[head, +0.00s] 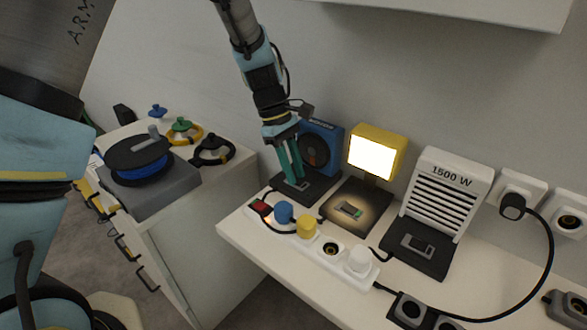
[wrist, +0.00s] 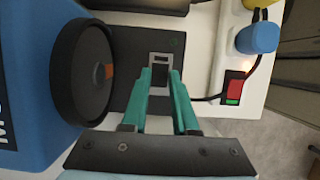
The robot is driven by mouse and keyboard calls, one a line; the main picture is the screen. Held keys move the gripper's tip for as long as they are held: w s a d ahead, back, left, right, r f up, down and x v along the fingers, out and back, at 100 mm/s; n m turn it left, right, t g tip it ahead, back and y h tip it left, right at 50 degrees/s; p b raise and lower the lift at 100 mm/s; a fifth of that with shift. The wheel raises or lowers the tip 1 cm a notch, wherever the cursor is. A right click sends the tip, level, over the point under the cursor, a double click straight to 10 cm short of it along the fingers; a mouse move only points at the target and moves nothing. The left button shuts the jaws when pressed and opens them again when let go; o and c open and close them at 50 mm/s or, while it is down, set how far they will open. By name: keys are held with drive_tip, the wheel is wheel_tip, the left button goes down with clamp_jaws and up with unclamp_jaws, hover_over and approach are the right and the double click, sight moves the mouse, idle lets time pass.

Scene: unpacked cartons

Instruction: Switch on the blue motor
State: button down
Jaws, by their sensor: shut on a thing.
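The blue motor (head: 334,136) stands on a dark base plate at the back of the white table, left of the lit lamp. It also shows at the left of the wrist view (wrist: 28,75), with its round black front and an orange mark. Its switch (wrist: 160,62), a dark rocker in a light grey frame, sits on the base plate. My gripper (head: 293,180) points down over this plate, and its green fingers (wrist: 160,84) are at the switch, one on each side of the rocker. They are shut on the switch. The rocker's exact tilt is unclear.
A white power strip (head: 318,256) holds a red switch (head: 262,207), a blue plug (head: 284,212), a yellow plug (head: 307,226) and a white plug (head: 359,260). The yellow lamp (head: 392,142) is lit. A 1500 W heater (head: 448,180) stands right.

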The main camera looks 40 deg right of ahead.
drive_tip(key=shift+s+r+t+p, duration=0.3)
drive_tip(key=shift+t+p, duration=0.3)
drive_tip(key=shift+p, duration=0.2)
drive_tip(key=shift+f+t+y+p, duration=0.25)
drive_tip(key=shift+t+y+p, duration=0.05)
drive_tip(key=shift+t+p, duration=0.3)
drive_tip(key=c, duration=0.7)
unclamp_jaws()
drive_tip(key=r, duration=0.2)
drive_tip(key=r+b, duration=0.1)
drive_tip(key=r, duration=0.2)
drive_tip(key=w+r, duration=0.1)
drive_tip(key=r, duration=0.1)
drive_tip(key=shift+r, duration=0.25)
drive_tip(key=shift+a, duration=0.1)
